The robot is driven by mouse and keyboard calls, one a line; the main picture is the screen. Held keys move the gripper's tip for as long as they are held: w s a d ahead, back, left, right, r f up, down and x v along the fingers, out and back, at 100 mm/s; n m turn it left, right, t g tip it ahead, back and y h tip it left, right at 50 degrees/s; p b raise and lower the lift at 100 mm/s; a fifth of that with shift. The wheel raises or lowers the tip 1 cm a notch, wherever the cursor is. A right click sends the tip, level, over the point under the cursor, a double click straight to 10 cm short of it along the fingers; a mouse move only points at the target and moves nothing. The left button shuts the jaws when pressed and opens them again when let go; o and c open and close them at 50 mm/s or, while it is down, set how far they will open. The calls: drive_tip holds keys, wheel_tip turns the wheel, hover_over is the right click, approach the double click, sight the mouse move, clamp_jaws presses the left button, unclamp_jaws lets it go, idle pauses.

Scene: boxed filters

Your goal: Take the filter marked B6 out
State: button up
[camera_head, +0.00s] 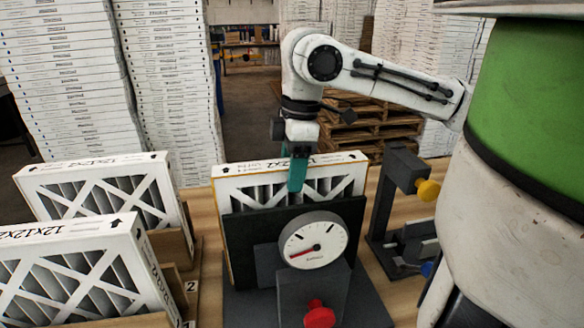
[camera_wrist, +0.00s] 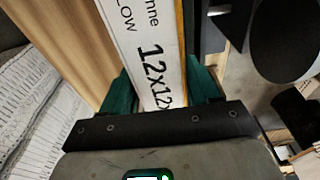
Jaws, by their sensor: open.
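A white-framed pleated filter (camera_head: 235,171) stands upright in a dark fixture with a round gauge (camera_head: 313,240). My gripper (camera_head: 297,175) is over its top edge. In the wrist view, the two green fingers of my gripper (camera_wrist: 162,84) lie on either side of this filter's printed edge (camera_wrist: 145,40). The jaws are open; contact is not clear. Two more filters, a rear one (camera_head: 95,172) and a front one (camera_head: 75,237), stand in wooden slots at the left. I can read no B6 mark on any filter.
The wooden rack (camera_head: 180,275) carries a 2 label. A dark stand with a yellow knob (camera_head: 428,190) is right of the gauge fixture. A red knob (camera_head: 318,314) sits in front of the gauge. Tall stacks of filters (camera_head: 165,75) and wooden pallets (camera_head: 365,135) are behind.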

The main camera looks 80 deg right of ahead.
drive_tip(key=shift+r+p, duration=3.35)
drive_tip(key=shift+r, duration=0.15)
drive_tip(key=o, duration=0.6)
drive_tip(key=shift+c, duration=0.2)
wheel_tip(320, 180, up, 11)
drive_tip(key=s, duration=0.1)
drive_tip(key=shift+d+f+b, duration=0.2)
drive_tip(key=shift+d+b, duration=0.05)
drive_tip(key=shift+b, duration=0.1)
drive_tip(key=shift+s, duration=0.1)
